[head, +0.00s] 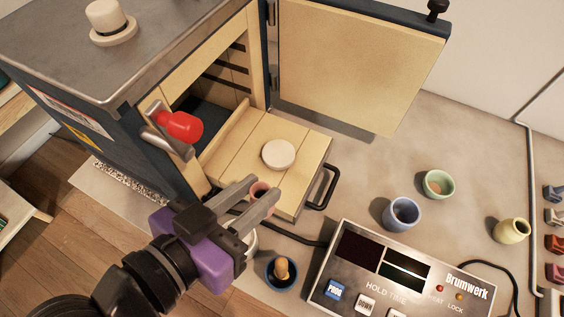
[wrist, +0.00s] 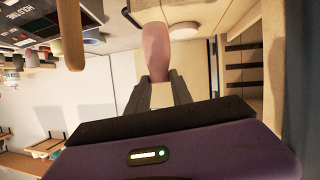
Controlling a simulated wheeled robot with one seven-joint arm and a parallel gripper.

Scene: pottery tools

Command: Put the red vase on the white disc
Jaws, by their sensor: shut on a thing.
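The red vase, dull pinkish red, is between the fingers of my gripper (head: 264,189); only a small part of the vase (head: 259,187) shows in the head view. In the wrist view the vase (wrist: 155,46) extends out past the fingertips (wrist: 161,80), which are shut on it. The white disc (head: 278,154) lies on the pale slab in front of the kiln opening, with nothing on it. In the head view the vase is below and slightly left of the disc. The wrist view shows the disc (wrist: 185,30) partly behind the vase.
The slab (head: 235,148) has a dark handle (head: 324,188) at its edge. A blue cup (head: 402,213), green bowl (head: 438,185), yellow vase (head: 512,231) and control box (head: 350,285) stand right.

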